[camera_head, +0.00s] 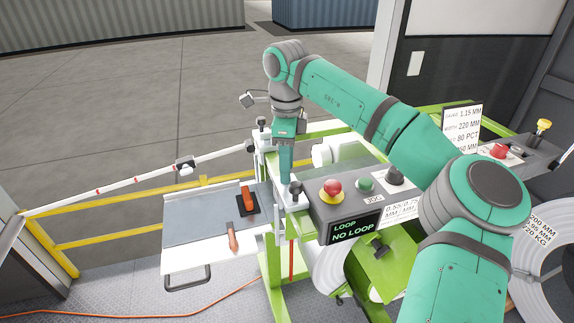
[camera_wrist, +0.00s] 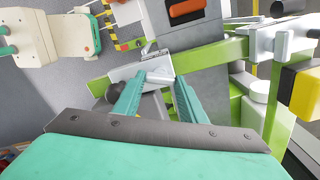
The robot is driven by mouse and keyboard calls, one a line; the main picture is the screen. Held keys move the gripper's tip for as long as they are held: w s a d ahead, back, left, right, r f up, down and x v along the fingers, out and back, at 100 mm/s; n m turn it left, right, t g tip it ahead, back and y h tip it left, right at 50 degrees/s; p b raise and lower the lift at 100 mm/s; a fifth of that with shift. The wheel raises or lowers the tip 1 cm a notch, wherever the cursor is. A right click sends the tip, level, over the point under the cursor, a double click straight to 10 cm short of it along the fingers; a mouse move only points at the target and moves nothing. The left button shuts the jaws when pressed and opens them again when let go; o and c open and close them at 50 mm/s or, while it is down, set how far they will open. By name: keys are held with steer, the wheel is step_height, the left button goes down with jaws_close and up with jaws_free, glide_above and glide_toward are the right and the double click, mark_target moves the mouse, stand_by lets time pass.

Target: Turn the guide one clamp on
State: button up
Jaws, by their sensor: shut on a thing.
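My gripper (camera_head: 287,178) points down at the green frame beside the control box, with its teal fingers at a small grey clamp fitting (camera_head: 296,189). In the wrist view the two fingers of my gripper (camera_wrist: 160,79) stand slightly apart around a pale metal clamp part (camera_wrist: 153,66) on a green rail. A dark round knob (camera_wrist: 114,95) shows just left of the left finger. The fingers are shut on the clamp part, whose gripped portion is mostly hidden. No label shows that says which guide it is.
The control box (camera_head: 345,212) with a red button and a "LOOP NO LOOP" display stands close right of my gripper. A grey-topped tray (camera_head: 190,238) with orange-handled tools lies to the left. A yellow rail (camera_head: 120,203) and a pale bar run left.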

steer(key=m, duration=0.6)
steer(key=shift+a, duration=0.25)
steer(key=m, duration=0.6)
steer(key=shift+m, duration=0.4)
steer(key=o, duration=1.1)
steer(key=shift+d, duration=0.1)
steer(key=shift+c, duration=0.2)
steer(key=shift+r, duration=0.15)
step_height(320, 180, up, 11)
steer(key=shift+f, duration=0.2)
